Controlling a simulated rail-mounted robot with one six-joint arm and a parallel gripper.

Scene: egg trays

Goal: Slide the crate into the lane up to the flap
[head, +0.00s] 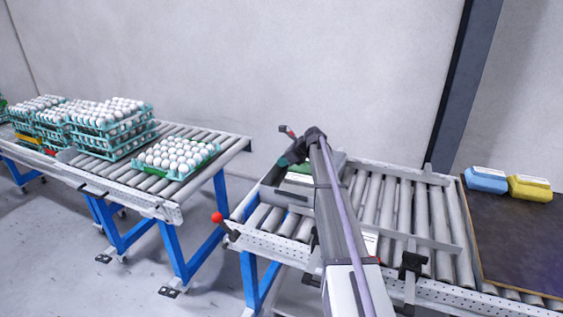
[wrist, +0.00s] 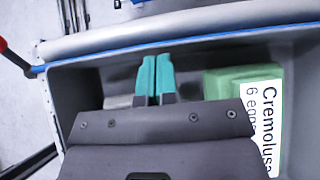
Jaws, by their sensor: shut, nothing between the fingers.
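In the wrist view, a grey crate (wrist: 85,85) fills most of the picture. A green egg carton (wrist: 240,80) with a white printed label lies in it, right of my gripper. My gripper (wrist: 155,62) has its two teal fingers together, with nothing between them. The fingertips overlap the crate near its upper wall; I cannot tell whether they touch it. In the head view, my gripper (head: 289,158) is low over the left end of the right roller conveyor. My arm hides much of the crate and lane there. I cannot make out the flap clearly.
Guide rails (head: 435,243) run along the right conveyor (head: 408,205). A red-knobbed lever (head: 217,217) stands at its left corner. Egg trays (head: 177,158) fill much of the left conveyor.

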